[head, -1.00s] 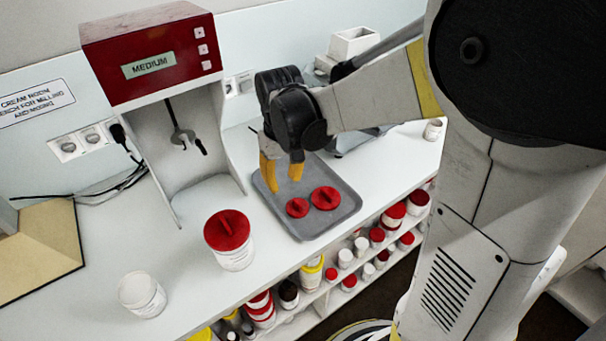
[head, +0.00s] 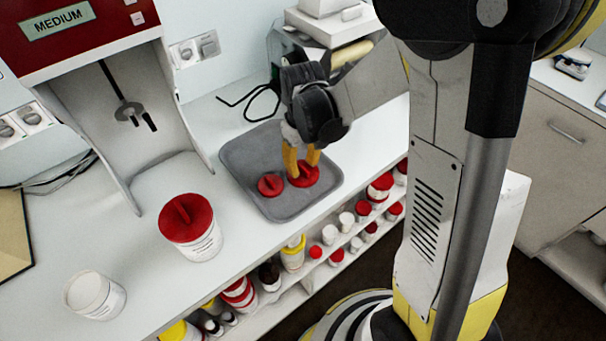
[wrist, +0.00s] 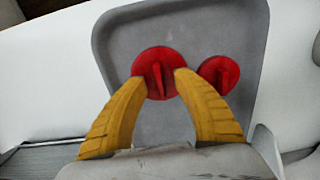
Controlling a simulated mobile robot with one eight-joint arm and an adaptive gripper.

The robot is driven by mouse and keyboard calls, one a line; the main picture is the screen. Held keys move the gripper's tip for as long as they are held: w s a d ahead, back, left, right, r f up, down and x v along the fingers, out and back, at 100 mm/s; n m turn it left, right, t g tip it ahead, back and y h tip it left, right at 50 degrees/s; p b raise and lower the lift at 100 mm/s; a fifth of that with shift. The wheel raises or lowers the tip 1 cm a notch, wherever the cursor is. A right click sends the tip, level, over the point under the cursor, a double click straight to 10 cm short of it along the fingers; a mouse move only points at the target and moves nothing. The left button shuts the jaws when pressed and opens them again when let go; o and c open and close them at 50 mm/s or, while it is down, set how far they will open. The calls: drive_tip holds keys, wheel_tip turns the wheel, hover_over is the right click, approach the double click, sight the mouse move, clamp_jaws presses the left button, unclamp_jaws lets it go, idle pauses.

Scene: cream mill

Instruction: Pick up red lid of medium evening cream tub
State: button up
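Two red lids with raised ridges lie on a grey tray (head: 240,155): a larger lid (head: 301,181) and a smaller lid (head: 270,186). I cannot read which tub either belongs to. My gripper (head: 302,174) is at the larger lid, pointing down. In the wrist view, its yellow fingertips (wrist: 161,76) stand apart on either side of the larger lid's ridge (wrist: 157,80), with gaps showing. The smaller lid (wrist: 220,74) lies to the right there, clear of the fingers. A white tub without a lid (head: 105,301) stands at the front left; its label is unreadable.
A large white tub with a red lid (head: 188,222) stands left of the tray. Behind it is a red and white mill (head: 95,35) reading MEDIUM. A shelf below the bench holds several tubs (head: 335,256). Cables lie behind the tray.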

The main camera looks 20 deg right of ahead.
drive_tip(key=shift+f, duration=0.75)
clamp_jaws()
drive_tip(key=shift+r, duration=0.15)
